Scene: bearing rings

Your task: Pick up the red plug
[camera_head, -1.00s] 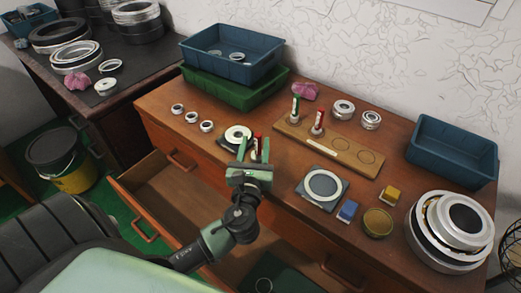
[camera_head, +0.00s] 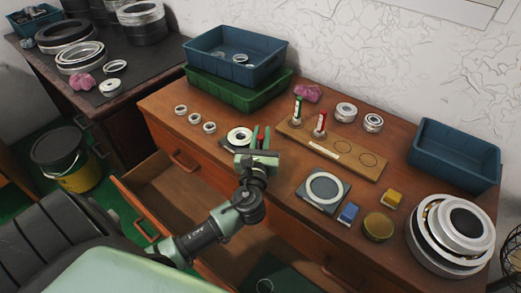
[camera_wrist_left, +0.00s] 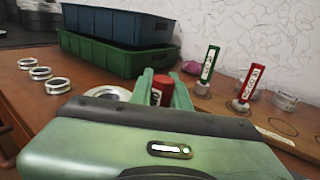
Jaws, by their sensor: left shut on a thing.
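The red plug (camera_wrist_left: 162,90) stands upright between the two green fingers of my left gripper (camera_wrist_left: 160,88) in the left wrist view. In the head view, a bit of the plug's red top (camera_head: 260,132) shows between the fingers of the left gripper (camera_head: 261,137). The gripper is shut on it. The plug's lower part is hidden behind the gripper body, so I cannot tell whether it touches the table. My right gripper is not in view.
A white ring (camera_head: 239,136) lies close left of the gripper. Behind stand a wooden board (camera_head: 345,154) with a green-labelled and a red-labelled post, and stacked blue (camera_head: 225,73) and green bins (camera_head: 212,93). An open drawer (camera_head: 172,183) lies in front.

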